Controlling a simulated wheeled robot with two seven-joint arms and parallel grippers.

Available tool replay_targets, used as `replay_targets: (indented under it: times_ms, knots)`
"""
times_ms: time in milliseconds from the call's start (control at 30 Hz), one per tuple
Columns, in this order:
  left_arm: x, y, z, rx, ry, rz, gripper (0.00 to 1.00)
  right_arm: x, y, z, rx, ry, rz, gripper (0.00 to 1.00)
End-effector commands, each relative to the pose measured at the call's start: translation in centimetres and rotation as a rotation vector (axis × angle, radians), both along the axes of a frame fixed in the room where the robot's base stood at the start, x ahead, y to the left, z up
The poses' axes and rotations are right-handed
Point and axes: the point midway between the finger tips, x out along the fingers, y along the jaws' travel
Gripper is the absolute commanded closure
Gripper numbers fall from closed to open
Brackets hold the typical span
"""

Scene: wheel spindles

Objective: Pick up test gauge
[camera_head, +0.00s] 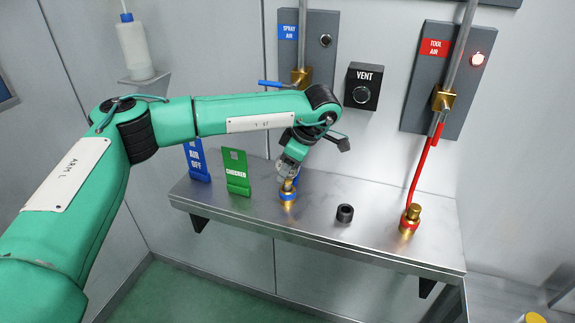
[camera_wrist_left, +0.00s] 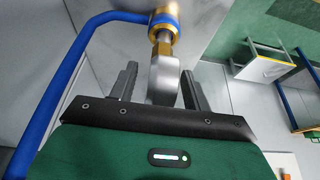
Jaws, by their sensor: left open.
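A silver, rounded body that looks like the test gauge (camera_wrist_left: 162,78) stands on a brass fitting with a blue ring (camera_wrist_left: 165,27) in the left wrist view. In the head view the blue-ringed brass fitting (camera_head: 288,194) is on the steel shelf, and the gauge above it is mostly hidden by my gripper. My left gripper (camera_head: 290,168) is open, right above the fitting. In the left wrist view its two dark fingers stand on either side of the silver body, with visible gaps. I cannot make out the gauge's dial. My right gripper is not in view.
The steel shelf (camera_head: 330,228) also holds a black ring (camera_head: 345,213), a red-ringed brass fitting (camera_head: 410,220) with a red hose, and a green tag (camera_head: 236,174). A blue tag (camera_head: 198,160) is at the left. A VENT button box (camera_head: 362,87) is on the wall. A blue hose (camera_wrist_left: 60,75) curves beside my gripper.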

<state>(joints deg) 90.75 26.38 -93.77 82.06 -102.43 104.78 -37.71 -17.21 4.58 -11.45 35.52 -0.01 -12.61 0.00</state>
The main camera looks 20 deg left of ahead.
Motion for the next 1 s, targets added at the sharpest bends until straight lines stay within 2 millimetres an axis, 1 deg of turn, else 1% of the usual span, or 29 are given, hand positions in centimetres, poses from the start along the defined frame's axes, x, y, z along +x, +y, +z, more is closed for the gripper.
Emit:
replay_targets:
  times_ms: [33,167,400,467,600,667,1000]
  knots:
    - [0.0,0.3,-0.5,0.000,0.002,0.001,0.51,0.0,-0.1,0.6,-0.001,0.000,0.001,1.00]
    - [0.0,0.7,-1.6,0.000,0.001,0.000,0.51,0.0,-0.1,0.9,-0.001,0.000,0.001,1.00]
    - [0.0,0.7,-1.9,-0.001,-0.001,0.000,0.51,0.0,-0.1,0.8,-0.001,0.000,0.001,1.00]
    - [0.0,0.7,-1.8,-0.001,0.000,0.000,0.63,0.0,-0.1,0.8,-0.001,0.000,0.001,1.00]
    - [0.0,0.7,-1.8,-0.001,0.000,0.000,0.90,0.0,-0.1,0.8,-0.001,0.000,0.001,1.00]
    - [0.0,0.7,-1.8,-0.001,0.000,0.000,1.00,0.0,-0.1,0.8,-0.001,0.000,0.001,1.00]
    - [0.0,0.7,-1.6,-0.001,-0.001,0.000,1.00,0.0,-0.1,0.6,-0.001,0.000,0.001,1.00]
